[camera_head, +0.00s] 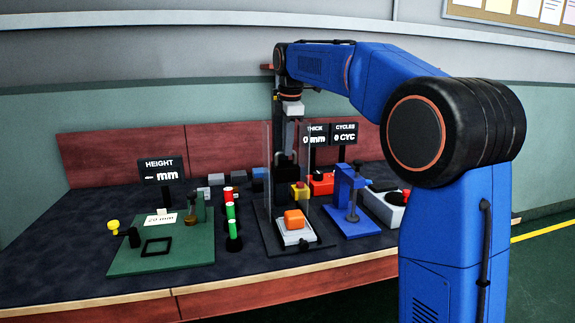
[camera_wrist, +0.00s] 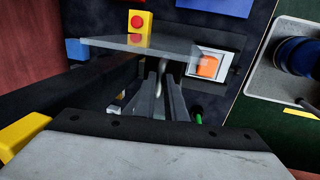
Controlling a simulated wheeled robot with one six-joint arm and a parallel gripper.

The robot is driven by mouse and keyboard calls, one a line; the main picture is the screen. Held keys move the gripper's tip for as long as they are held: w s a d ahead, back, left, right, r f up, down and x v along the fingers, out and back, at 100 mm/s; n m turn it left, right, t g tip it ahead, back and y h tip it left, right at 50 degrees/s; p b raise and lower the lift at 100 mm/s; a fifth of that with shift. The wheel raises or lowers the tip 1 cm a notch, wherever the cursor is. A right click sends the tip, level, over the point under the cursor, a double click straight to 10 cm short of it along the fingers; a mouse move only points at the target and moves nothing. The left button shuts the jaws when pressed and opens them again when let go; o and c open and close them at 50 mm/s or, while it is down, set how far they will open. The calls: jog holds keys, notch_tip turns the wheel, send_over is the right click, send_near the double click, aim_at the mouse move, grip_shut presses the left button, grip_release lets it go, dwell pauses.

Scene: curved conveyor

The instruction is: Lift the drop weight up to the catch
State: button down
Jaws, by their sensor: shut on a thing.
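The drop rig (camera_head: 268,222) stands mid-table, a dark upright with clear guard panels. Inside it the drop weight (camera_head: 284,171) appears as a dark block, partly hidden by the guard and hard to separate from the frame. My gripper (camera_head: 287,146) reaches down into the rig from above, shut on the weight. The wrist view shows the narrow fingers (camera_wrist: 163,84) close around a pale, slim part; the weight's body is not clear there. Below, an orange block (camera_head: 294,219) sits on a white plate (camera_head: 296,237). The catch cannot be made out.
A yellow box with a red button (camera_head: 300,191) stands beside the rig, and a blue press (camera_head: 349,195) to its right. The clear guard (camera_wrist: 150,48) is close to the fingers.

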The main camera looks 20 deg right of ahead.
notch_tip(320, 180, up, 12)
jog(key=shift+f, duration=0.25)
dwell(0.3)
jog(key=c, duration=1.8)
grip_release()
jog(key=shift+r, duration=0.1)
jog(key=shift+c, duration=0.2)
